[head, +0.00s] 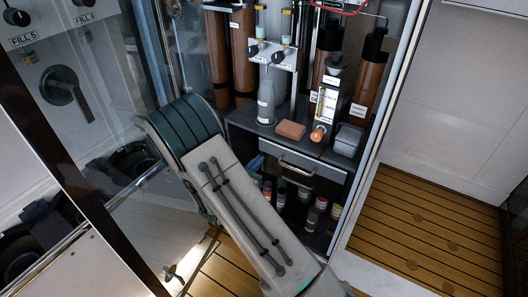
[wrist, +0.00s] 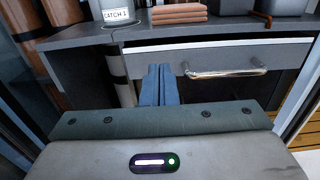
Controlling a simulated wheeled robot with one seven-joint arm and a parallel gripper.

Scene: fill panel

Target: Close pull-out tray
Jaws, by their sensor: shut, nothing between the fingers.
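The pull-out tray is a grey drawer front (wrist: 205,58) with a metal bar handle (wrist: 225,69), below the counter. It also shows in the head view (head: 302,173) under the worktop. A pale strip runs along its top edge in the wrist view, so it seems to stand slightly out; how far I cannot tell. My gripper (wrist: 160,80) is shut and empty, its blue fingers pointing at the left part of the front, left of the handle. Whether the fingertips touch it I cannot tell.
Several small jars (head: 308,217) stand below the drawer. A glass panel (head: 150,50) is at the left; wooden floor (head: 425,235) lies clear at the right.

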